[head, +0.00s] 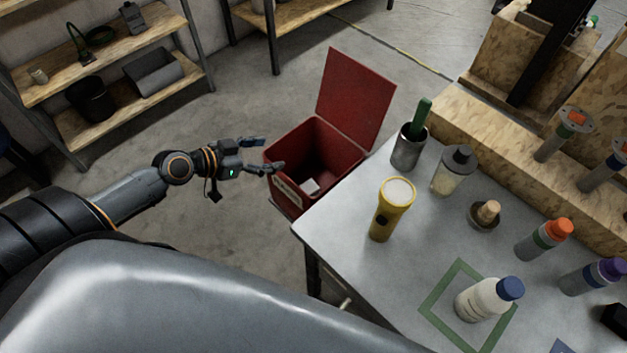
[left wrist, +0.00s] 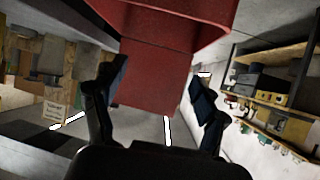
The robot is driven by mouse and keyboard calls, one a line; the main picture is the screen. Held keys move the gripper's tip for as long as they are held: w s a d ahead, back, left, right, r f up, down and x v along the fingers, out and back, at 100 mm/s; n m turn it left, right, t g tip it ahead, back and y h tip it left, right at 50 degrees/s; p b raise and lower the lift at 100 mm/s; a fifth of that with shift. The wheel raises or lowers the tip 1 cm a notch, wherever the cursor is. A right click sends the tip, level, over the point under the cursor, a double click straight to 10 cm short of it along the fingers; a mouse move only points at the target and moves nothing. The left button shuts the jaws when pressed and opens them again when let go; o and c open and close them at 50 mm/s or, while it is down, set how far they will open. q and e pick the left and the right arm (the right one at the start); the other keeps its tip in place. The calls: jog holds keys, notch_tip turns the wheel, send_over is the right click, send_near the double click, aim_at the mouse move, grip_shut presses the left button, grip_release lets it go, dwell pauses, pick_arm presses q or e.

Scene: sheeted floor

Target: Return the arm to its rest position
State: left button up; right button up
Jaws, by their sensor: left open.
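My left arm reaches in from the left in the head view. Its left gripper (head: 268,154) is open and empty, with its fingers at the near left rim of a red bin (head: 336,140). In the left wrist view the two fingers of the left gripper (left wrist: 165,85) are spread apart with nothing between them, and the red bin (left wrist: 190,12) shows beyond them. Whether the fingers touch the bin, I cannot tell. My right gripper is out of view.
A grey table (head: 340,225) beside the bin holds a yellow flashlight (head: 391,209), a metal cup (head: 408,148), a jar (head: 453,171), a white bottle (head: 487,300) within a green square outline (head: 433,307), and several other bottles. Shelves (head: 110,80) stand at the back left. Floor left of the bin is clear.

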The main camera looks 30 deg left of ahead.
pick_arm(q)
jog(key=shift+s+a+r, duration=0.2)
jog(key=shift+s+r, duration=0.05)
jog(key=shift+s, duration=0.1)
jog(key=s+a+f+n+g+y, duration=0.15)
jog(key=s+f, duration=0.25)
jog(key=f, duration=0.6)
jog(key=s+a+f+n+g+y, duration=0.1)
jog(key=s+a+f+y, duration=0.3)
jog(key=f, duration=0.6)
jog(key=s+a+f+n+g, duration=0.2)
jog(key=s+f, duration=0.3)
jog(key=f, duration=0.5)
jog(key=s+d+f+g, duration=0.2)
jog(key=s+d+f, duration=0.6)
jog(key=s, duration=0.3)
jog(key=s+d+f+m+g, duration=0.1)
jog(key=s+d+f+g, duration=0.2)
jog(key=s+d+f, duration=0.5)
jog(key=s+d, duration=0.1)
jog(key=s, duration=0.3)
jog(key=shift+s, duration=0.15)
jog(key=shift+f, duration=0.1)
